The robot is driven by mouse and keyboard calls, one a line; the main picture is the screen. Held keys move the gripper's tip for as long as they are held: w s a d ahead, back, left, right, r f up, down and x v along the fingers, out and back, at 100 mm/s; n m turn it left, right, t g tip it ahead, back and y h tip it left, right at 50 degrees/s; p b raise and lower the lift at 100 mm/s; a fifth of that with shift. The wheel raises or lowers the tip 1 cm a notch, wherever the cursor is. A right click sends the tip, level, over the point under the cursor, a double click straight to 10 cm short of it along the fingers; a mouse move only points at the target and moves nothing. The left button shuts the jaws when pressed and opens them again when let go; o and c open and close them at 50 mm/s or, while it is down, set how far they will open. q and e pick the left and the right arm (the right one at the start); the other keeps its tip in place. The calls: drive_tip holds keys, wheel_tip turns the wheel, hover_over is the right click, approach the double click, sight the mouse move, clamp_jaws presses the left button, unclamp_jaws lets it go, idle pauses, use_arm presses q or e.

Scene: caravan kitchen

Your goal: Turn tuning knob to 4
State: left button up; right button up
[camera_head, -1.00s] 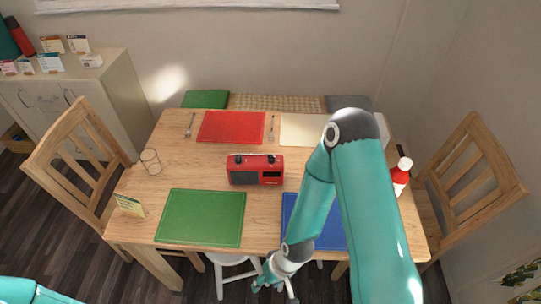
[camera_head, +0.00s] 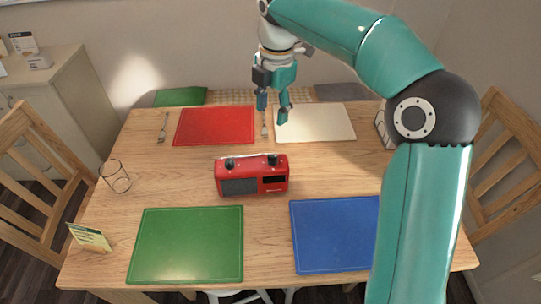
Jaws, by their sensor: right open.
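A red radio (camera_head: 252,175) stands upright near the middle of the wooden table. Its front has a dark speaker grille at the left and a small dark display at the right. Two dark knobs sit on its top, a left knob (camera_head: 230,163) and a right knob (camera_head: 272,160); I cannot read which one is for tuning or any number marks. My right gripper (camera_head: 272,112) points down, open and empty, above the far side of the table, behind the radio in the picture and apart from it. My left gripper is not in view.
On the table (camera_head: 180,185) lie a red mat (camera_head: 215,125), a cream mat (camera_head: 315,123), a green mat (camera_head: 186,245) and a blue mat (camera_head: 335,235). A glass (camera_head: 115,177) and a small card (camera_head: 89,238) stand at the left. Chairs flank the table.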

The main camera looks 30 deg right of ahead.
sight(273, 156)
drive_tip(key=f, duration=0.5)
drive_tip(key=f+b, duration=0.1)
drive_tip(key=f, duration=1)
drive_tip(key=shift+w+d+f+b, duration=0.15)
drive_tip(key=shift+d+b, duration=0.1)
drive_tip(key=shift+b, duration=0.15)
clamp_jaws()
